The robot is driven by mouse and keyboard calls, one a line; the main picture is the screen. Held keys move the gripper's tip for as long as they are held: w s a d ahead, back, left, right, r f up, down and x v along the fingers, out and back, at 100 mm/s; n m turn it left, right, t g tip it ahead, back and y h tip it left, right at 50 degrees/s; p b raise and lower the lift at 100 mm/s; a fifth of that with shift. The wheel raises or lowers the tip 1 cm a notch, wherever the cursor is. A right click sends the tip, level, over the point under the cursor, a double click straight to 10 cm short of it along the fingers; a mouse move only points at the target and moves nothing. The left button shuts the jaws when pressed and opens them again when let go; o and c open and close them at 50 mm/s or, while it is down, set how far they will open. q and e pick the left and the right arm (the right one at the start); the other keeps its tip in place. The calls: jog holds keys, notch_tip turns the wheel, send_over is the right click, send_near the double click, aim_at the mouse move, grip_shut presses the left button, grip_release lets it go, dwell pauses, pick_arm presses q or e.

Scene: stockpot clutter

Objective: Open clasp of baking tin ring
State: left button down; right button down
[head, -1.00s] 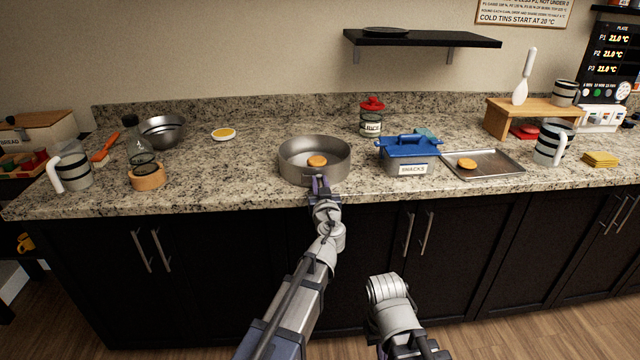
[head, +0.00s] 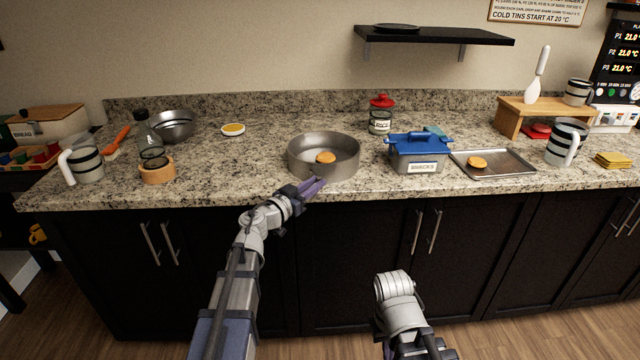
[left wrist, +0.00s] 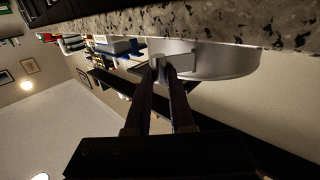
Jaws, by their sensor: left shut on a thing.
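The baking tin ring (head: 304,168) is a round grey metal ring near the counter's front edge. A small round brown-topped bun or cake (head: 326,157) shows inside it. My left gripper (head: 318,184) is at the ring's front side, below its rim. In the left wrist view the ring (left wrist: 222,62) lies just beyond the fingers, and a small light-grey clasp piece (left wrist: 158,62) sits between the fingertips (left wrist: 168,70). The gripper is shut on this clasp. Whether the clasp has swung away from the wall is too small to tell. My right gripper is not in view; only its arm shows.
A grey box with a blue lid (head: 418,158) labelled SNACKS stands right of the ring, beside a metal tray (head: 510,163) with another bun. A red-lidded jar (head: 380,120) stands behind. Left of the ring the counter (head: 235,170) is clear up to a wooden cup (head: 157,174).

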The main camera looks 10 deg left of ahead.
pick_arm(q)
jog(key=shift+a+m+g+h, duration=0.65)
jog(key=shift+m+g+h, duration=0.55)
jog(key=shift+g+h, duration=0.15)
jog(key=shift+a+m+g+h, duration=0.6)
jog(key=shift+m+g+h, duration=0.6)
jog(key=shift+g+h, duration=0.1)
jog(key=shift+a+m+g+h, duration=0.65)
jog(key=shift+m+g+h, duration=0.6)
jog(key=shift+h, duration=0.1)
jog(key=shift+s+g, duration=0.1)
jog(key=shift+g, duration=0.2)
jog(key=c, duration=0.8)
grip_release()
jog(key=shift+o, duration=0.2)
jog(key=shift+v, duration=3.95)
jog(key=shift+f, duration=0.15)
